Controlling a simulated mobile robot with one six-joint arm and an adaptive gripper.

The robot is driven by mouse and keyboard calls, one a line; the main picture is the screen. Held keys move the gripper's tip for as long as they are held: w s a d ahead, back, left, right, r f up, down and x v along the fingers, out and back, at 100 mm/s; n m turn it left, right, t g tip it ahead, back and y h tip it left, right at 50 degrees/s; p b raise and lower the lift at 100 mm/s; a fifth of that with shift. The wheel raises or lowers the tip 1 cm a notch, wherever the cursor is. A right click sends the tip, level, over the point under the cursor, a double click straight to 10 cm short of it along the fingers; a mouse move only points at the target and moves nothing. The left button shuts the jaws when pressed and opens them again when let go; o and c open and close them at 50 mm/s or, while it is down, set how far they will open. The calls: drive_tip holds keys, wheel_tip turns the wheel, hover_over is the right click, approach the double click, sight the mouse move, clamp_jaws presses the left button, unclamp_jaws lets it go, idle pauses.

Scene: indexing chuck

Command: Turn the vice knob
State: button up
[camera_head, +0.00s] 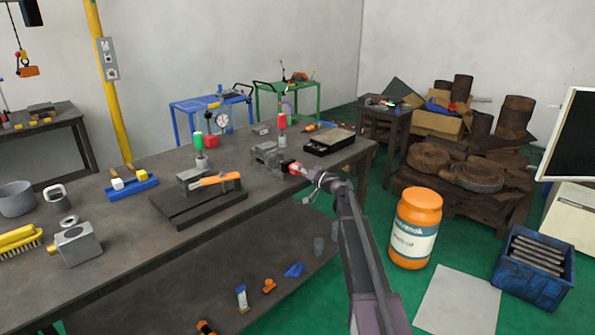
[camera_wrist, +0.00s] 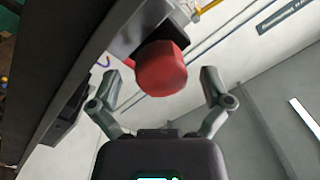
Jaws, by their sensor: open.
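The vice (camera_head: 267,155) is a grey block on the workbench (camera_head: 120,222), near its right end. Its red knob (camera_head: 292,168) faces my arm. In the wrist view the red knob (camera_wrist: 162,69) is large, near the top middle, in front of the dark vice body (camera_wrist: 128,36). My gripper (camera_wrist: 160,90) is open, with one finger to the left of the knob and one to the right. Gaps show between the fingers and the knob, so they look apart from it. In the head view my gripper (camera_head: 312,178) is small beside the knob, and its fingers are hard to make out.
A black tray (camera_head: 328,141) lies behind the vice. An orange-handled tool (camera_head: 218,180) rests on a dark plate to the left. A red-topped post (camera_head: 282,122) and a green-topped post (camera_head: 198,142) stand nearby. An orange drum (camera_head: 415,228) stands on the floor right of my arm.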

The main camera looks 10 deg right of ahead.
drive_tip(key=shift+w+a, duration=0.4)
drive_tip(key=c, duration=1.1)
drive_tip(key=shift+c, duration=0.2)
drive_tip(key=shift+m, duration=2.2)
